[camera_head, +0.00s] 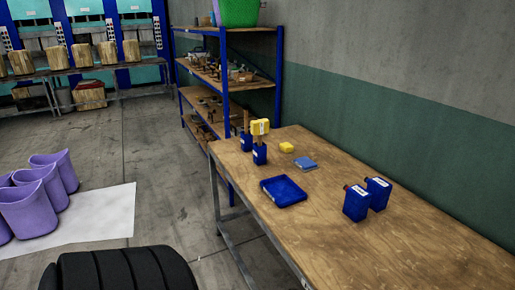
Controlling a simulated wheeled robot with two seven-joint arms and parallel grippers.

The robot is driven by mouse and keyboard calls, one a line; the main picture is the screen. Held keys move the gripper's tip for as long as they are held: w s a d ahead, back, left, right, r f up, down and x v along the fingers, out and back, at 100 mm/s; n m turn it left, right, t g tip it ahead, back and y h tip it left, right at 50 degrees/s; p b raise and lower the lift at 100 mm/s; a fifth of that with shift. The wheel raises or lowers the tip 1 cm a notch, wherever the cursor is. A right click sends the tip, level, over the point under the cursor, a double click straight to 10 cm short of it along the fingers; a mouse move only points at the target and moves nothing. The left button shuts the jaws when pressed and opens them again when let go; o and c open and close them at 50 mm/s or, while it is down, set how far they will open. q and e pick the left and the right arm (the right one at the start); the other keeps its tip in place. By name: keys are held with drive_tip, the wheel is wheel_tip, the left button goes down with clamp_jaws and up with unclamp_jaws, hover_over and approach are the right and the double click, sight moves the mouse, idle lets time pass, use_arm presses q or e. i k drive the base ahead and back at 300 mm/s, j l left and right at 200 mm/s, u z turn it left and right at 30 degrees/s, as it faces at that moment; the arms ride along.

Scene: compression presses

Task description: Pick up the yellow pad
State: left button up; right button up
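A small yellow pad (287,147) lies flat on the wooden table (330,225), toward its far end. A flat blue pad (306,164) lies in front of it and to the right, apart from it. A yellow block-shaped piece with a white label (260,127) is up above a blue container (259,154) to the left of the pad; I cannot tell exactly how it is held up. Neither of my grippers is in view.
A blue tray (284,191) lies near the table's left edge. Two blue cans (356,204) stand to the right. The table's near part is clear. A blue-framed shelf (226,75) stands beyond. Purple bins (30,208) stand on a white floor sheet (100,220) at left.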

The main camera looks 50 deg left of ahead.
sight(285, 147)
drive_tip(key=u, duration=1.5)
